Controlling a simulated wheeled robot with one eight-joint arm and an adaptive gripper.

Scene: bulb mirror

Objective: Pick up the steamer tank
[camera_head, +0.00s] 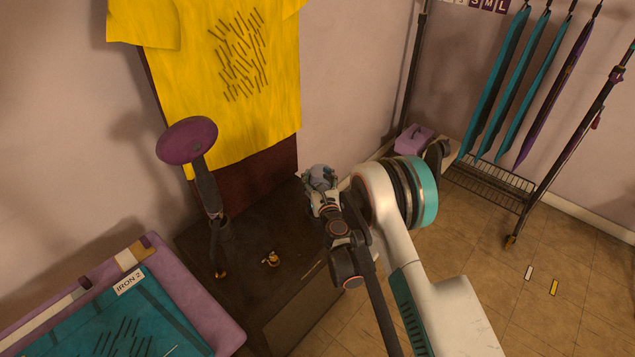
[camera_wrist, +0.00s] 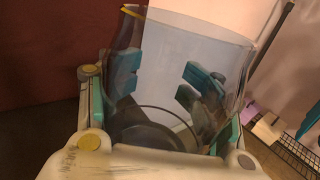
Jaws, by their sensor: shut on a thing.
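The steamer tank (camera_wrist: 190,45) is a clear, see-through container that fills the middle of the wrist view. My gripper (camera_wrist: 165,85) has its teal-padded fingers on either side of it, seen partly through its walls, and is shut on it. In the head view my gripper (camera_head: 322,192) is above the right part of a dark cabinet top, with a small greyish shape, apparently the tank (camera_head: 319,176), at its tip. My gripper hides much of the tank there, and I cannot tell whether the tank touches the cabinet.
A dark cabinet (camera_head: 245,285) carries a purple-headed upright tool (camera_head: 187,140) and a small brass fitting (camera_head: 271,259). A yellow shirt (camera_head: 200,80) hangs behind. An ironing board (camera_head: 110,320) is at lower left.

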